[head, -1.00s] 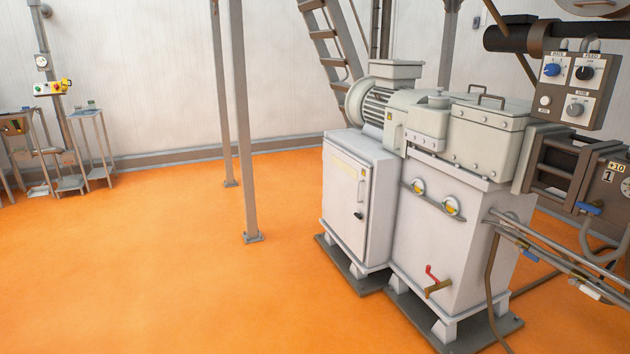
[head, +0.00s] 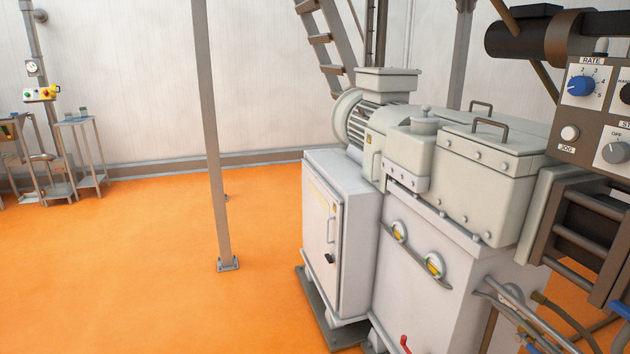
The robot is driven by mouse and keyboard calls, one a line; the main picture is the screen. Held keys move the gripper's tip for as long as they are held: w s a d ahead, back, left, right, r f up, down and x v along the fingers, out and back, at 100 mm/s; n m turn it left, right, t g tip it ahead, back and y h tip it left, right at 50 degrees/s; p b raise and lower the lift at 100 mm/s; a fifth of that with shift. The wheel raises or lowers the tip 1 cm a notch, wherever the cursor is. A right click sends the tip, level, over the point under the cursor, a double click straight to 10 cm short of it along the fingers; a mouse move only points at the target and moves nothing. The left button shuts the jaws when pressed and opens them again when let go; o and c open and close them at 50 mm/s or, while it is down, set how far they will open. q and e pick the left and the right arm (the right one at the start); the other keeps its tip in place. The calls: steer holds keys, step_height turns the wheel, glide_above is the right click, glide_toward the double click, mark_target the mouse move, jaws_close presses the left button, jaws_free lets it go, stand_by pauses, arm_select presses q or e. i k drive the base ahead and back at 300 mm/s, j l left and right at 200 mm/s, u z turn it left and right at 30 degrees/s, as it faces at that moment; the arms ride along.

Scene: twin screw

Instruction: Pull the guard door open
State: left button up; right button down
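A light grey cabinet door (head: 318,240) on the front of the machine's left cabinet looks shut. It has an upright handle (head: 331,230) and a small black latch (head: 330,258). At the right edge, a dark barred frame (head: 547,218) stands beside the machine, partly cut off by the picture. I cannot tell which of these is the guard door. Neither of my grippers is in view.
A control panel (head: 592,125) with knobs hangs at the upper right. A grey post (head: 212,150) stands left of the cabinet. Pipes and hoses (head: 510,310) stick out at the lower right. The orange floor (head: 130,270) at left is clear.

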mark_target(374, 143)
steer(key=i+l, duration=0.1)
steer(key=l, duration=0.3)
steer(key=i+l, duration=0.1)
steer(key=l, duration=0.25)
steer(key=i+l, duration=0.1)
steer(key=l, duration=0.3)
steer(key=i+l, duration=0.1)
steer(key=l, duration=0.3)
